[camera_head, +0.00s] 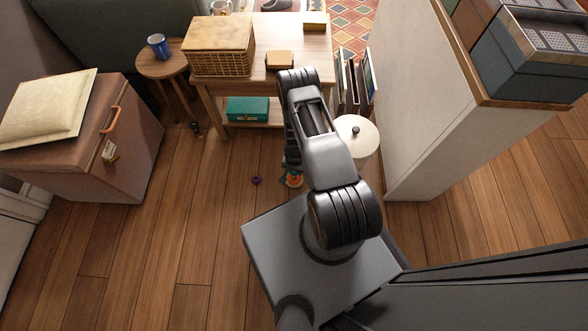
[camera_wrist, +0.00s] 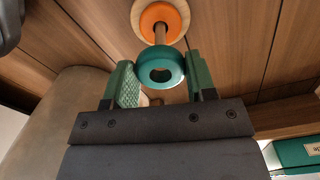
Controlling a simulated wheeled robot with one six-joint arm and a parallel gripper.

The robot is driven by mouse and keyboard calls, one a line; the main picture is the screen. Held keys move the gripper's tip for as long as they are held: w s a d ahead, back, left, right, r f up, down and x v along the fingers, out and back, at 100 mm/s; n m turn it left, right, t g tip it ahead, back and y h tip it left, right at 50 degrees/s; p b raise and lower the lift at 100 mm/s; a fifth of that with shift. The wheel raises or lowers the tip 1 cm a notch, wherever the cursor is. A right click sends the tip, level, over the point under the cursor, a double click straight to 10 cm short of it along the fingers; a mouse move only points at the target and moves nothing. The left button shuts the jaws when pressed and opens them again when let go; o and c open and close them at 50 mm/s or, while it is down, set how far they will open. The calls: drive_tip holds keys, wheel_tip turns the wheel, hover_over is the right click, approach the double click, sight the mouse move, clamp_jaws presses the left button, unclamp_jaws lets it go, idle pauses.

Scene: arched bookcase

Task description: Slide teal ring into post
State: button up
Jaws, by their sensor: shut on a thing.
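The teal ring (camera_wrist: 161,66) is held between the two green-padded fingers of my gripper (camera_wrist: 160,75) in the wrist view. The wooden post (camera_wrist: 160,33) rises from a round base, with an orange ring (camera_wrist: 146,22) around its foot. The post's upper end reaches the edge of the teal ring in the picture; I cannot tell whether it enters the hole. In the head view the orange ring (camera_head: 294,181) shows on the floor just beyond my base, and my arm mostly hides the gripper.
A white lidded bin (camera_head: 358,137) is to the right.

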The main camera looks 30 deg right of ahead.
sight(294, 175)
drive_tip(key=shift+f+b, duration=3.25)
drive_tip(key=shift+f, duration=0.25)
drive_tip(key=o, duration=1)
drive_tip(key=shift+r, duration=0.15)
wheel_tip(294, 175, up, 14)
drive_tip(key=p, duration=1.1)
drive_tip(key=shift+f, duration=0.2)
